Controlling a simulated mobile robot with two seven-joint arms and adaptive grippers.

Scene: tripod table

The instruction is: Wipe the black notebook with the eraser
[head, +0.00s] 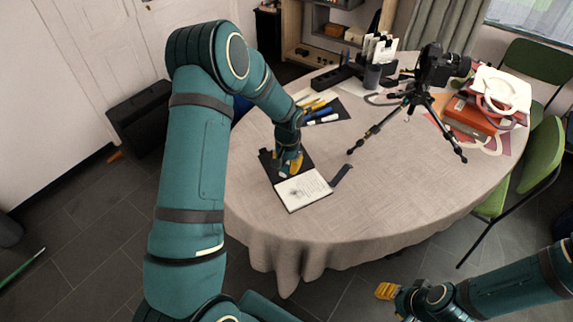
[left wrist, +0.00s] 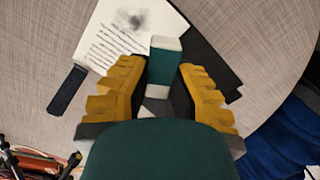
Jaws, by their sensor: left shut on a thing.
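The black notebook (head: 267,163) lies open on the round table, its white page (head: 303,190) facing up with lines of writing and a dark smudge. In the left wrist view its dark part (left wrist: 212,62) lies beside the page (left wrist: 122,32). My left gripper (head: 290,167) is low over the dark part, near the page's edge. It is shut on the eraser (left wrist: 165,62), a green block with white ends, between its yellow fingers. I cannot tell whether the eraser touches the notebook. My right gripper (head: 387,291) is off the table's front edge; its jaw opening is unclear.
A dark strip (head: 342,175) lies right of the page. Pens (head: 318,112) on a dark mat lie behind. A tripod with a camera (head: 437,68) and a pile of books (head: 473,113) stand at the right. The tablecloth in front (head: 370,230) is clear.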

